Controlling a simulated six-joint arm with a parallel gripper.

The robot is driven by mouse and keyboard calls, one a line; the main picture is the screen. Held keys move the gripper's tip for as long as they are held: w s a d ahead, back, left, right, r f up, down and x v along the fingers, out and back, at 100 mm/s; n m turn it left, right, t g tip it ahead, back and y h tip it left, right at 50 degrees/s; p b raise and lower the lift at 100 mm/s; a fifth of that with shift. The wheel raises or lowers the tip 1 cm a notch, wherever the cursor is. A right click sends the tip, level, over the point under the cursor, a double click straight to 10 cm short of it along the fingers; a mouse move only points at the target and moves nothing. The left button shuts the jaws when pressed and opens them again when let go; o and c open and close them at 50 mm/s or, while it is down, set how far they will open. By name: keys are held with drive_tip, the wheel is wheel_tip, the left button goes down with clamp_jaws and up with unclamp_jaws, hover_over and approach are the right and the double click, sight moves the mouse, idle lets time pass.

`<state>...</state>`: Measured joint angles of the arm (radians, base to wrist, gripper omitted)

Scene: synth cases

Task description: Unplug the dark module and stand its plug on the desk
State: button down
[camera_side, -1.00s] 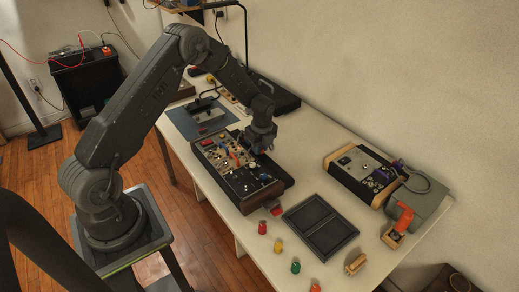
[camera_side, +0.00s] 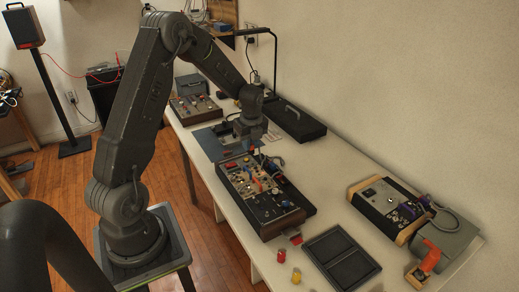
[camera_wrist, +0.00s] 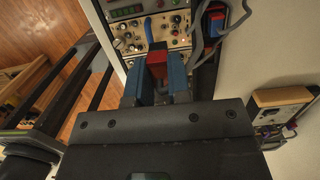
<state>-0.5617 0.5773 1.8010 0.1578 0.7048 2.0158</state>
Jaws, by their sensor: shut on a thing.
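My gripper (camera_side: 250,138) is above the far part of the synth case (camera_side: 236,193), whose near part holds the dark module (camera_side: 276,206). In the wrist view its blue fingers (camera_wrist: 157,85) are shut on a red plug with a dark end (camera_wrist: 157,66). The plug is in front of a cream panel with knobs (camera_wrist: 150,38); I cannot tell whether it touches it. A blue cable crosses that panel. I cannot see which module the held plug belongs to.
A dark two-part tray (camera_side: 341,259) lies on the white desk (camera_side: 233,222) near the case. A wood-sided box (camera_side: 386,208) stands right. A grey cable (camera_wrist: 235,22) runs beside the case.

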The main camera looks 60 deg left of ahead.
drive_tip(key=shift+a+r, duration=0.1)
drive_tip(key=shift+r, duration=1.4)
drive_tip(key=w+d+f+m, duration=0.1)
drive_tip(key=w+d+f, duration=0.3)
drive_tip(key=d, duration=0.3)
drive_tip(key=w+d+f+m, duration=0.2)
drive_tip(key=w+d+f, duration=0.2)
drive_tip(key=w+d, duration=0.2)
drive_tip(key=w+d+f+m, duration=0.1)
drive_tip(key=w+d+f, duration=0.3)
drive_tip(key=w+d, duration=0.2)
drive_tip(key=shift+d+m+t, duration=0.3)
drive_tip(key=shift+d, duration=0.95)
drive_tip(key=shift+w+d+f, duration=0.1)
drive_tip(key=shift+d+f, duration=0.15)
drive_tip(key=shift+f, duration=1.85)
drive_tip(key=shift+f, duration=0.15)
drive_tip(key=c, duration=1.1)
unclamp_jaws()
